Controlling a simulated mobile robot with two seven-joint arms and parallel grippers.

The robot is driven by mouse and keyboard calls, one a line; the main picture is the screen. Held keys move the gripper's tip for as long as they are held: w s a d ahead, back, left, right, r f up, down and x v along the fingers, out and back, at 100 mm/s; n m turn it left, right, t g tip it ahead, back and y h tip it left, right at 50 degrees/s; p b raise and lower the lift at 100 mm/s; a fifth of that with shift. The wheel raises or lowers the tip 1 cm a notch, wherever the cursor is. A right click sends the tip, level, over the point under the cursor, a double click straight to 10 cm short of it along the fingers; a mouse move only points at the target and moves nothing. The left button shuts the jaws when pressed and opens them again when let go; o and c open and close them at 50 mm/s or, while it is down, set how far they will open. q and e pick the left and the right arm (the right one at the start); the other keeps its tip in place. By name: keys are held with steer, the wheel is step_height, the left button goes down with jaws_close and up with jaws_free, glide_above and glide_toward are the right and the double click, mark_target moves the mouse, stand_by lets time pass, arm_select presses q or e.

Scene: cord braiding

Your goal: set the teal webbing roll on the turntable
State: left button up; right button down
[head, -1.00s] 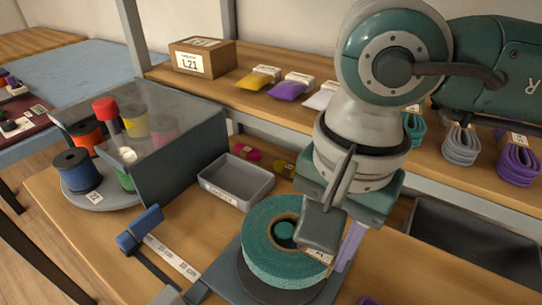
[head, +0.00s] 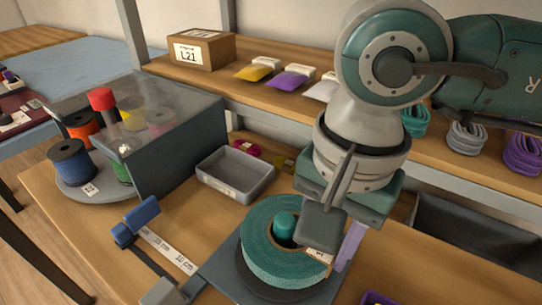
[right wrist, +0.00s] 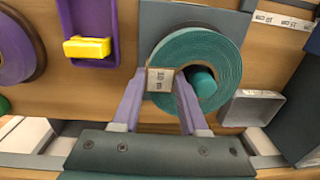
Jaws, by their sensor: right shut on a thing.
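The teal webbing roll (head: 273,258) is in the middle of the head view, over the dark round turntable (head: 249,277) on a grey base plate. A teal post (head: 284,226) shows inside the roll's hole. My right gripper (head: 338,252) is shut on the near-right side of the roll's ring, by its white label. In the right wrist view the two purple fingers (right wrist: 159,95) pinch the ring at the label, and the teal post (right wrist: 204,80) shows off-centre in the hole. I cannot tell whether the roll rests fully on the turntable. My left gripper is not in view.
A grey tray (head: 234,176) stands behind the roll. A blue-handled slide with a white scale (head: 167,250) lies to the left. A clear-topped case (head: 180,150) and a spool carousel (head: 88,192) stand further left. A shelf with packets and cord bundles (head: 466,137) runs behind.

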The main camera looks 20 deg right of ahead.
steer(key=shift+f+b, duration=1.1)
steer(key=shift+f, duration=0.1)
stand_by(0.4)
steer(key=c, duration=0.6)
jaws_free()
steer(key=shift+o, duration=1.2)
steer(key=shift+o, duration=0.8)
steer(key=shift+d, duration=0.1)
steer(key=shift+r, duration=0.1)
